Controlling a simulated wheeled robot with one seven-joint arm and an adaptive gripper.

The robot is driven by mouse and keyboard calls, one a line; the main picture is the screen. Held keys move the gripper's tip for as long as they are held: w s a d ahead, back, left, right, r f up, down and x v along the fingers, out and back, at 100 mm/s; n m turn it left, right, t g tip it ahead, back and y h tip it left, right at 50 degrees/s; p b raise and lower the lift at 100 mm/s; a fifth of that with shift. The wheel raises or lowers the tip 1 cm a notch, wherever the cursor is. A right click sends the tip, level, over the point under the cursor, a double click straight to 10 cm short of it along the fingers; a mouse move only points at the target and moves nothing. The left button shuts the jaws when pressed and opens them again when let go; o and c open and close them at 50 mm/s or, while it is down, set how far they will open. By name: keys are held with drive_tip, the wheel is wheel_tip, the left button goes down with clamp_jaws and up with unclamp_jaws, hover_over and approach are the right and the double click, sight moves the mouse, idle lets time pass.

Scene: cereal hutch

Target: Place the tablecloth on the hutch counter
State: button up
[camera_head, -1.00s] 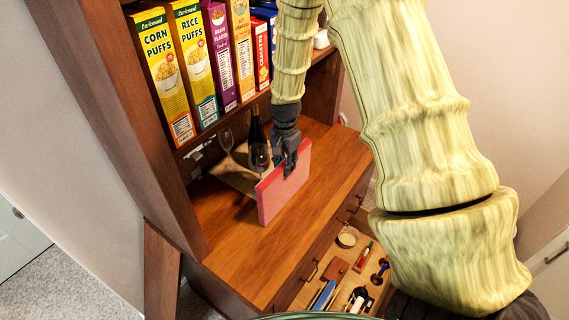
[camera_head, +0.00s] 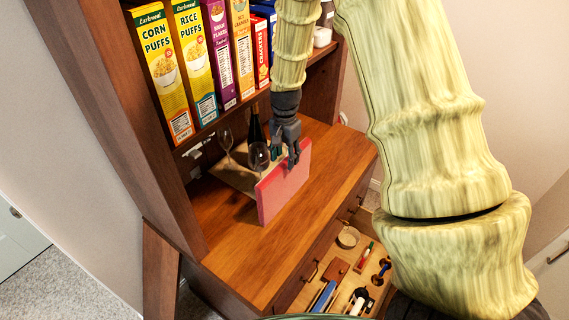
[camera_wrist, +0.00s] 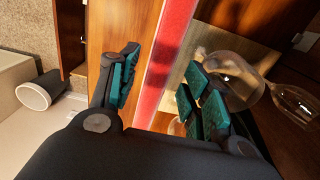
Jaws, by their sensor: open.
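The tablecloth (camera_head: 281,194) is a pink-red folded slab standing on its edge on the wooden hutch counter (camera_head: 236,250). In the wrist view the tablecloth (camera_wrist: 172,45) runs as a red strip between my two fingers. My gripper (camera_head: 285,160) is open at the top edge of the tablecloth, pointing down. In the wrist view my gripper (camera_wrist: 157,92) has one teal finger pad on each side of the cloth, with gaps showing. The cloth's far face is hidden in the head view.
Wine glasses (camera_head: 259,157) and a dark bottle (camera_head: 255,128) stand on a tan mat (camera_head: 232,178) just behind the cloth. Cereal boxes (camera_head: 188,60) fill the shelf above. An open drawer (camera_head: 345,272) with small items lies below. The front-left counter is clear.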

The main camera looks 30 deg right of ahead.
wheel_tip(320, 180, up, 9)
drive_tip(key=b, duration=0.2)
idle(0.3)
drive_tip(key=shift+f, duration=0.1)
